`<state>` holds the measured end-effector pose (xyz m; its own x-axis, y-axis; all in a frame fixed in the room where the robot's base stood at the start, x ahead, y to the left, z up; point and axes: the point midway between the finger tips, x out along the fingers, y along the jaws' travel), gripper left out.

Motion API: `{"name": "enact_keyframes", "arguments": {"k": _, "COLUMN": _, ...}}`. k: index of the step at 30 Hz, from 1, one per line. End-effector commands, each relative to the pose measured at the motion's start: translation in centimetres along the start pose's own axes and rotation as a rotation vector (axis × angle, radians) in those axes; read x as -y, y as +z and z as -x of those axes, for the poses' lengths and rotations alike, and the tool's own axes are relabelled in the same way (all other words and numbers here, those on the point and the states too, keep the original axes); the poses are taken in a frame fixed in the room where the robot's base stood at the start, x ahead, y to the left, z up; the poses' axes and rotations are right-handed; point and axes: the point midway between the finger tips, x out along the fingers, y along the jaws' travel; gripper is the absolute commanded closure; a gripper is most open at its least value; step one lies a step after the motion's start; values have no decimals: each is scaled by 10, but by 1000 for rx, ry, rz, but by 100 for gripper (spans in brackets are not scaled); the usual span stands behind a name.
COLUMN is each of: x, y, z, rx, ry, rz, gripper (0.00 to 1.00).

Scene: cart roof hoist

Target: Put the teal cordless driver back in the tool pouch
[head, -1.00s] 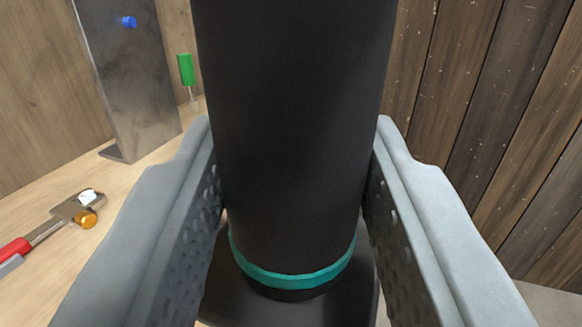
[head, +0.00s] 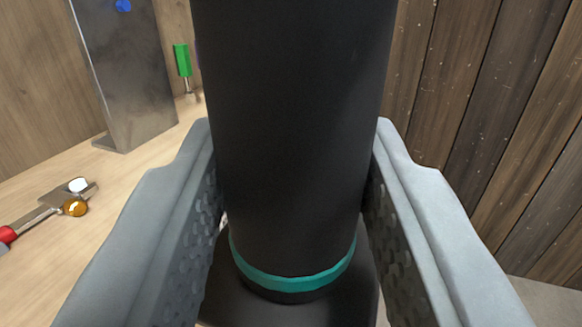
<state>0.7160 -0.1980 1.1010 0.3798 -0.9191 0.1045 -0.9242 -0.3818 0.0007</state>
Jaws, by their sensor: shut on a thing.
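The cordless driver (head: 292,140) shows as a thick black cylinder with a teal ring (head: 295,282) near its lower end. A wider dark part shows below the ring. My gripper (head: 292,165) is shut on the driver, with one grey padded finger on each side of the black cylinder. The driver fills the middle of the view and hides what lies behind it. I cannot make out the tool pouch in this view.
A wooden bench top (head: 130,225) lies at left, bearing a red-handled tool (head: 50,212), an upright metal plate (head: 125,75) and a green-handled tool (head: 183,62). A dark plank wall (head: 490,130) stands at right. Grey floor shows at lower right.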

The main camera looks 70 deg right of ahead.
Motion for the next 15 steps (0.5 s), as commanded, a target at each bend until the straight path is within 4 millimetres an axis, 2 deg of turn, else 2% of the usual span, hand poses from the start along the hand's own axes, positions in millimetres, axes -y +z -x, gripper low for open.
{"name": "enact_keyframes", "arguments": {"k": 15, "x": 0, "y": 28, "z": 3, "rx": -1, "ry": 0, "rz": -1, "gripper": 100}}
